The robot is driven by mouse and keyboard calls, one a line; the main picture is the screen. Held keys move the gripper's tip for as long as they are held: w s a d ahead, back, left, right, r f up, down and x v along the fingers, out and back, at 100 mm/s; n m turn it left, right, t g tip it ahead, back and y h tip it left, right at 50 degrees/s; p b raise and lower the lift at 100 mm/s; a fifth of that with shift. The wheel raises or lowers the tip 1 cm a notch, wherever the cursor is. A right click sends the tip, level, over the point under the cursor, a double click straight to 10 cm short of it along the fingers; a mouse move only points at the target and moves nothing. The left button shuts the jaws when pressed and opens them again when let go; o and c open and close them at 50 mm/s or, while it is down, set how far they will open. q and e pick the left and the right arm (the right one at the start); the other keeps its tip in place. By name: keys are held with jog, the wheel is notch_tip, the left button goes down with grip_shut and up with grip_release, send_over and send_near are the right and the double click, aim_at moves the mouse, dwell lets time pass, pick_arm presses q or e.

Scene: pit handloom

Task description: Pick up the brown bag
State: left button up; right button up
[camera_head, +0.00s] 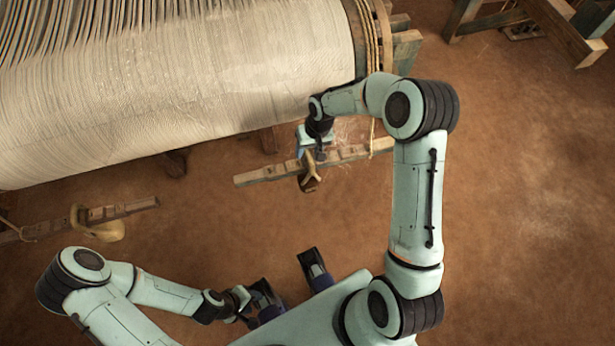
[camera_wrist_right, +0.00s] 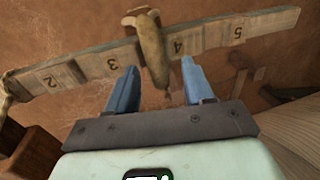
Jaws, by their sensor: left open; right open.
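The brown bag (camera_head: 309,182) hangs from a wooden rail (camera_head: 262,175) below the loom. In the right wrist view the bag (camera_wrist_right: 152,48) is narrow and drapes over the rail between the numbers 3 and 4. My right gripper (camera_head: 312,152) is at the rail, just above the bag. Its two blue fingers (camera_wrist_right: 159,85) are apart, and the lower end of the bag shows between them; I cannot tell whether they touch it. My left gripper (camera_head: 256,304) is open and low by my base, far from the bag.
A yellowish bag (camera_head: 98,226) hangs on another rail (camera_head: 130,209) at the left. The loom's large roll of pale threads (camera_head: 190,80) fills the upper left, close to my right gripper. A wooden frame (camera_head: 560,30) stands at the upper right. The brown floor (camera_head: 530,200) at right is clear.

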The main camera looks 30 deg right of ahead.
jog(key=shift+w+a+f, duration=0.1)
jog(key=shift+a+f, duration=0.05)
jog(key=shift+f, duration=0.45)
jog(key=shift+a+f, duration=0.1)
jog(key=shift+f, duration=0.5)
grip_shut()
jog(key=shift+r, duration=0.1)
dwell(0.4)
